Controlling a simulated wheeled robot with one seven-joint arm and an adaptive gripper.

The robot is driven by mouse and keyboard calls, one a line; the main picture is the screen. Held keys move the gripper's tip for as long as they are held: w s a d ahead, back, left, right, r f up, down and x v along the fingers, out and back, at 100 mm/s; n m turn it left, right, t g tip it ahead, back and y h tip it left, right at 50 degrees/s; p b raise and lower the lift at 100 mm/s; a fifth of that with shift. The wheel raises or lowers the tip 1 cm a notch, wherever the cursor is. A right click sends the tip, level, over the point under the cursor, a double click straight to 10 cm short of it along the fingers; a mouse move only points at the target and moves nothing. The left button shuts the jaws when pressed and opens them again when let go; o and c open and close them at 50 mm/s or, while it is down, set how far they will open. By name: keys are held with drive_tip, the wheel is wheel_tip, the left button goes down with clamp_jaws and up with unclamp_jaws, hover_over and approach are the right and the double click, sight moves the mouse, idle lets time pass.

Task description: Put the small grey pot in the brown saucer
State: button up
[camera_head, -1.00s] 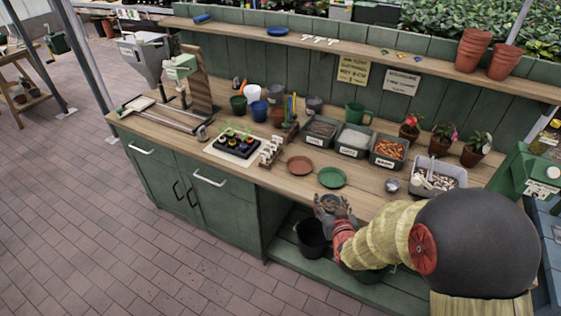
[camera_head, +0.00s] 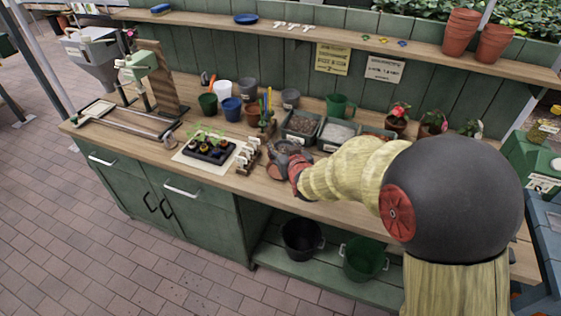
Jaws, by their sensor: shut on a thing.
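My gripper (camera_head: 284,152) is over the worktop in the camera_head view and is shut on the small grey pot (camera_head: 285,146), whose round opening faces up. The brown saucer (camera_head: 273,173) lies on the worktop just below the pot and gripper.
A seedling tray (camera_head: 208,148) and a rack of white labels (camera_head: 247,157) stand close to the left. Behind are several pots, a green jug (camera_head: 337,105) and bins (camera_head: 300,126). My arm hides the green saucer. Black (camera_head: 301,240) and green buckets (camera_head: 364,258) stand below.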

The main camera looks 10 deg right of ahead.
sight(281, 151)
drive_tip(key=w+f, duration=0.1)
drive_tip(key=f, duration=0.1)
drive_tip(key=w+f+b, duration=0.1)
drive_tip(key=w+f, duration=0.1)
drive_tip(key=shift+w+f, duration=0.25)
drive_tip(key=shift+f, duration=0.05)
drive_tip(key=shift+w+f+b, duration=0.15)
drive_tip(key=shift+f+b, duration=0.55)
drive_tip(key=shift+f, duration=0.95)
drive_tip(key=shift+f, duration=0.1)
drive_tip(key=shift+f, duration=0.15)
drive_tip(key=o, duration=1.2)
drive_tip(key=shift+c, duration=0.2)
